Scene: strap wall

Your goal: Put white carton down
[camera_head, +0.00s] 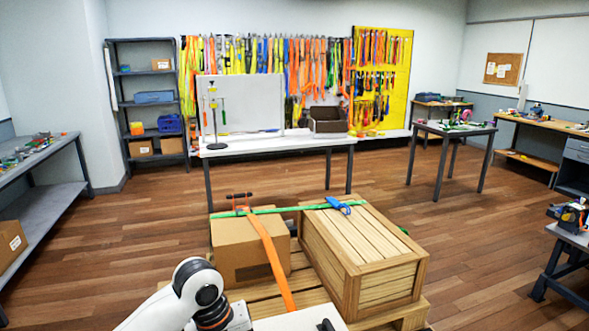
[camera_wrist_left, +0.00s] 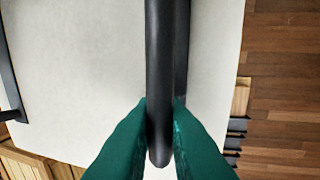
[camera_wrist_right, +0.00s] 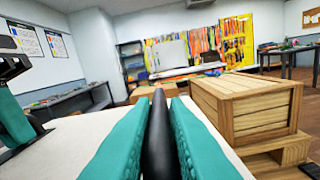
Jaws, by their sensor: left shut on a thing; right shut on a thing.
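The white carton (camera_head: 290,321) shows at the bottom edge of the head view, mostly cut off; its pale top fills much of the left wrist view (camera_wrist_left: 75,70) and the lower left of the right wrist view (camera_wrist_right: 62,150). My left gripper (camera_wrist_left: 160,108) is shut on a black bar handle (camera_wrist_left: 162,45) over the carton's top. My right gripper (camera_wrist_right: 157,112) is shut on another black handle (camera_wrist_right: 157,140) of the carton. The carton's underside is hidden, so I cannot tell whether it touches the pallet.
Just beyond, a brown box (camera_head: 240,251) and a slatted wooden crate (camera_head: 372,255) stand on a wooden pallet (camera_head: 408,315). A green strap (camera_head: 280,209) and an orange strap (camera_head: 272,258) cross them. A white table (camera_head: 275,146) stands farther back. Open floor (camera_head: 150,215) lies left.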

